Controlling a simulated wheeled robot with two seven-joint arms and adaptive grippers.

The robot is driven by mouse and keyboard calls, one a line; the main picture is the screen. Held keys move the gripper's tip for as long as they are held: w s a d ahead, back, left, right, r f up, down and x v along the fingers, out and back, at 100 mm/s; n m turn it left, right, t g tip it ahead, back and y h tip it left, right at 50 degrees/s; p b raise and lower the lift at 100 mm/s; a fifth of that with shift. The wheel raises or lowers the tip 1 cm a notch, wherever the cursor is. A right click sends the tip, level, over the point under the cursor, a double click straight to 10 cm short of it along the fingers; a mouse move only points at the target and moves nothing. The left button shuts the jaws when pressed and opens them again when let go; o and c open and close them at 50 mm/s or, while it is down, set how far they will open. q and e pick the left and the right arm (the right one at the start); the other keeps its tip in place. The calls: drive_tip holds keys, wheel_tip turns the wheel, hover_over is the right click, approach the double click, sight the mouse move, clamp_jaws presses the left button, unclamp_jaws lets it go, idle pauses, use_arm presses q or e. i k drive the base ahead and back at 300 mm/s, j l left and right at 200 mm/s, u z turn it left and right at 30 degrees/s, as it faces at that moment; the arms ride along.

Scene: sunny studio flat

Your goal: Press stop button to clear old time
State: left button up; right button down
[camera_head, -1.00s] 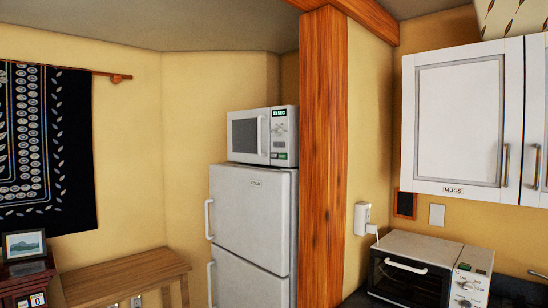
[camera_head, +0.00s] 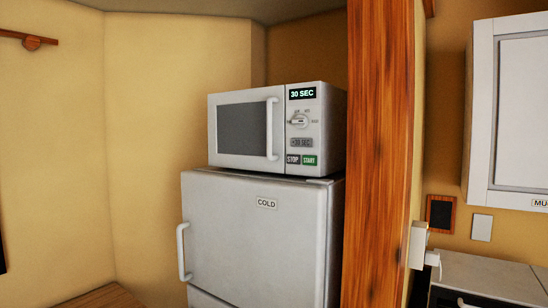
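A white microwave (camera_head: 240,129) stands on top of a white fridge (camera_head: 250,240) labelled COLD. Its door, with a dark window and a vertical handle, is shut. The display (camera_head: 302,93) at the top of its control panel reads 30 SEC. A round knob (camera_head: 299,121) sits below the display, with a +30 SEC button (camera_head: 301,142) under it. The dark STOP button (camera_head: 293,160) is at the bottom left of the panel, beside the green START button (camera_head: 309,160). Neither of my grippers is in view.
A wooden post (camera_head: 378,150) stands just right of the microwave and fridge. A white wall cabinet (camera_head: 510,110) and a toaster oven (camera_head: 490,277) are at the right. A wooden table top (camera_head: 105,297) shows at the lower left.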

sight(292, 159)
drive_tip(key=i+j+z, duration=0.1)
drive_tip(key=i+j, duration=0.6)
